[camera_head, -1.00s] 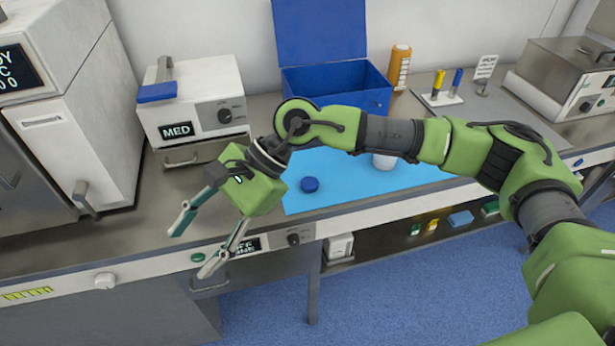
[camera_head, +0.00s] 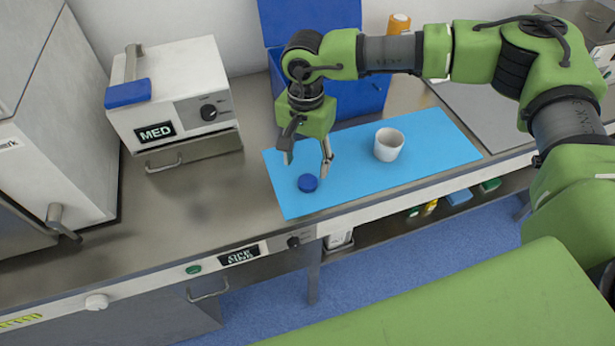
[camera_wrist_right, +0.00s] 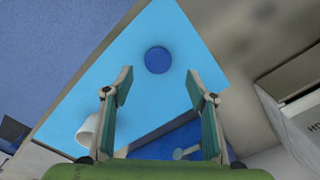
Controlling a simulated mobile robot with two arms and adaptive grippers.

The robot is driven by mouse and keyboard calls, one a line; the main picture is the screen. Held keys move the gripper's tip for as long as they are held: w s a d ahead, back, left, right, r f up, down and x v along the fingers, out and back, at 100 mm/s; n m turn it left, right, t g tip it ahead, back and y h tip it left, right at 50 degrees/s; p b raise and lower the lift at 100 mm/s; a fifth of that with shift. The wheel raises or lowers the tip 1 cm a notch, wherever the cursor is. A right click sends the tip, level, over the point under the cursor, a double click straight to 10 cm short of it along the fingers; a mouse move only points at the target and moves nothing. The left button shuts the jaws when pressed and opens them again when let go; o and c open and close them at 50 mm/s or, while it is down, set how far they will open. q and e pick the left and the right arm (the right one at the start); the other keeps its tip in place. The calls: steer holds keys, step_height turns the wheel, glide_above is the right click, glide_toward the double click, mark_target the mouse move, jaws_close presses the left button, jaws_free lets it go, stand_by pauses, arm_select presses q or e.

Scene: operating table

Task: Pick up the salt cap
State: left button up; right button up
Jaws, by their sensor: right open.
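The salt cap, a small round dark blue lid (camera_head: 308,183), lies on the light blue mat (camera_head: 420,150) near its left end. My right gripper (camera_head: 306,168) points down just above and behind the cap, fingers spread and empty. In the right wrist view the cap (camera_wrist_right: 158,60) lies beyond the two open fingertips (camera_wrist_right: 160,85), roughly centred between them and apart from both. My left gripper does not show in either view.
A white cup (camera_head: 388,145) stands on the mat right of the cap. A blue open box (camera_head: 362,100) is behind the mat. A white MED device (camera_head: 180,90) stands at the left. The counter (camera_head: 200,210) left of the mat is clear.

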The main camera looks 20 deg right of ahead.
mark_target(308, 181)
steer(key=shift+s+d+f+p, duration=0.1)
steer(key=shift+f+p, duration=0.65)
steer(key=shift+f, duration=0.2)
step_height(308, 181, down, 4)
steer(key=shift+r+p, duration=0.2)
steer(key=shift+p, duration=0.5)
steer(key=shift+d+f, duration=0.1)
steer(key=shift+f, duration=0.1)
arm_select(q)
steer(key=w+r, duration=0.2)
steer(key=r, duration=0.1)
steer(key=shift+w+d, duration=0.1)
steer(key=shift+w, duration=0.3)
arm_select(e)
steer(key=c, duration=0.8)
